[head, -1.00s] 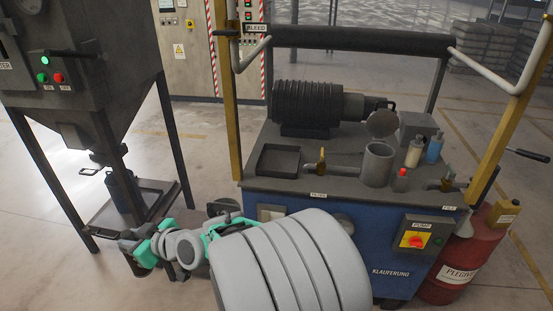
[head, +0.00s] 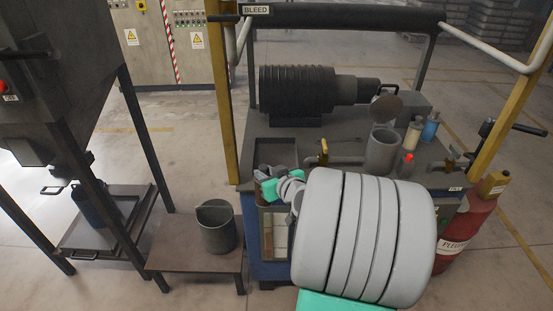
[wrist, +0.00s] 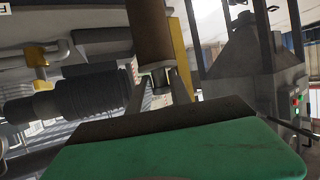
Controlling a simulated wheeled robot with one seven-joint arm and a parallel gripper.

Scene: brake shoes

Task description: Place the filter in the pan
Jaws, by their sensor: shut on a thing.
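The filter, a brown cylinder (wrist: 150,32), is held upright-looking between the two fingers of my gripper in the wrist view. In the head view a small brown part of the filter (head: 262,174) shows beside my gripper (head: 268,186), partly hidden by the green and grey wrist parts. My gripper is shut on the filter. The pan, a dark shallow square tray (head: 275,149), lies on the left end of the bench top. My gripper and the filter are at the pan's near side; I cannot tell their height over it.
The bench (head: 338,151) also bears a ribbed dark motor (head: 297,88), a grey pot with an open lid (head: 381,153), a brass valve (head: 323,150) and bottles (head: 430,128). A yellow post (head: 224,120) stands left of the pan. A grey bucket (head: 217,236) stands on a low table.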

